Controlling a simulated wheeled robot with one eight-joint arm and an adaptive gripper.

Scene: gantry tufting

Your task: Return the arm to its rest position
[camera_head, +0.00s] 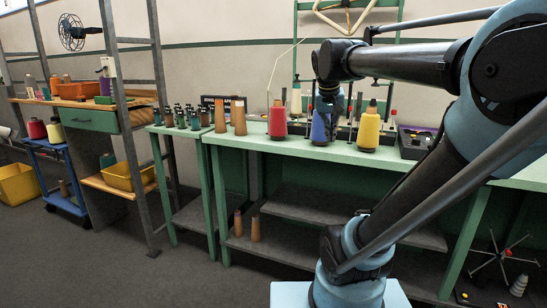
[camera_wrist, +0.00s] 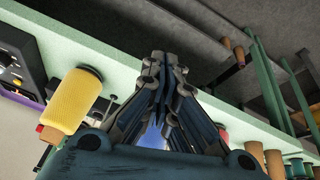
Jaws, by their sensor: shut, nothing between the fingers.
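My arm reaches in from the right side of the head view, with its wrist above the green workbench (camera_head: 295,148). My gripper (camera_wrist: 166,62) fills the middle of the wrist view; its fingers are together and hold nothing. In the head view the wrist end hangs over a blue yarn cone (camera_head: 322,120), partly covering it. The blue cone also shows between the finger links in the wrist view (camera_wrist: 152,138). A red yarn cone (camera_head: 277,121) stands left of it and a yellow yarn cone (camera_head: 368,128) stands right, both upright on the bench.
Thin upright rods stand among the cones. A black control box (camera_head: 415,143) is right of the yellow cone. Brown cones (camera_head: 238,117) and several small dark spools stand at left. A grey upright post (camera_head: 122,110) and a shelf with a yellow bin (camera_head: 128,177) are further left.

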